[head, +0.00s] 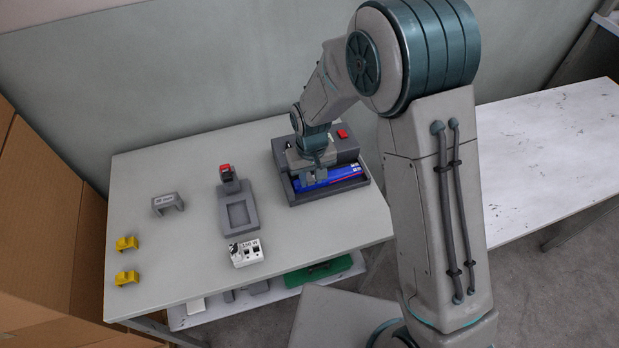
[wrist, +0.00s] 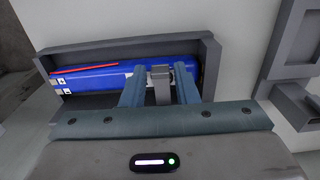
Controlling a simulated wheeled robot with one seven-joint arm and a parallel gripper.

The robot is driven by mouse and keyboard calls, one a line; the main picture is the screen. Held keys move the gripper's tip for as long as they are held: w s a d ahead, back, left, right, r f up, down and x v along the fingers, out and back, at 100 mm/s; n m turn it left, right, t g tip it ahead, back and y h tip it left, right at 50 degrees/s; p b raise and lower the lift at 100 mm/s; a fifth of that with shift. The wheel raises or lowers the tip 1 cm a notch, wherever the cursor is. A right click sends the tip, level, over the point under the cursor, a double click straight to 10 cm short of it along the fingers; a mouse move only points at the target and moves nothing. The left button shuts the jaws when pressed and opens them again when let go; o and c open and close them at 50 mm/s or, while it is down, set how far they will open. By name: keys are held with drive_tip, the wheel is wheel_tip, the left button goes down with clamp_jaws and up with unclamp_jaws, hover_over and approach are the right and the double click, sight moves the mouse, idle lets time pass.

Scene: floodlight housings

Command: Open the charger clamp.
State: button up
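The charger (head: 285,160) is a dark grey open box with a red button at the back right of the table. It also shows in the wrist view (wrist: 212,58). A blue battery pack (head: 345,174) with a red wire lies in it, and shows in the wrist view (wrist: 105,77). The charger clamp (wrist: 161,75) is a small grey lever with a block-like head over the battery's edge. My gripper (wrist: 160,78) reaches down at the charger. Its two fingers stand close on either side of the clamp and appear to pinch it. The arm partly hides the clamp in the head view.
A grey fixture (head: 240,214) with a red-topped post stands left of the charger. A white block (head: 246,252), a grey bracket (head: 168,204) and two yellow clips (head: 126,243) lie further left and front. Bare tabletop lies between them.

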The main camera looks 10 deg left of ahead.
drive_tip(key=c, duration=0.5)
drive_tip(key=shift+r, duration=0.1)
drive_tip(key=shift+w+a+r, duration=0.1)
drive_tip(key=shift+w+r, duration=0.05)
drive_tip(key=shift+r, duration=0.35)
drive_tip(key=shift+w+a+r+p, duration=0.1)
drive_tip(key=shift+w+r+p, duration=0.05)
drive_tip(key=shift+r+p, duration=0.2)
drive_tip(key=shift+w, duration=0.1)
